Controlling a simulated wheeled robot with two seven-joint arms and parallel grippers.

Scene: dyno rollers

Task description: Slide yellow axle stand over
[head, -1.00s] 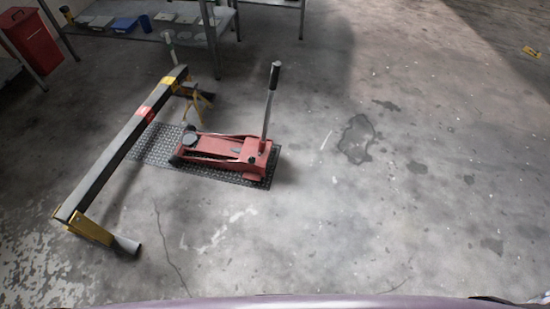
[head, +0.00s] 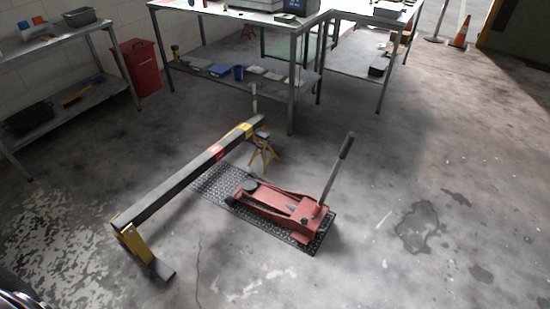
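A small yellow axle stand (head: 262,152) with splayed legs and a dark top stands upright on the floor in the head view. It is near the far end of a long dark beam (head: 180,183), beside the far side of a dark tread-plate mat (head: 212,182). A red floor jack (head: 283,205) with a raised handle sits on the mat, nearer to me than the stand. Neither of my grippers shows in the head view.
The beam has a yellow end support (head: 135,243) at its near left end. Metal workbenches (head: 292,95) stand behind the axle stand, a shelf (head: 70,105) and a red bin (head: 142,68) at the left. The concrete floor (head: 430,170) on the right is clear.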

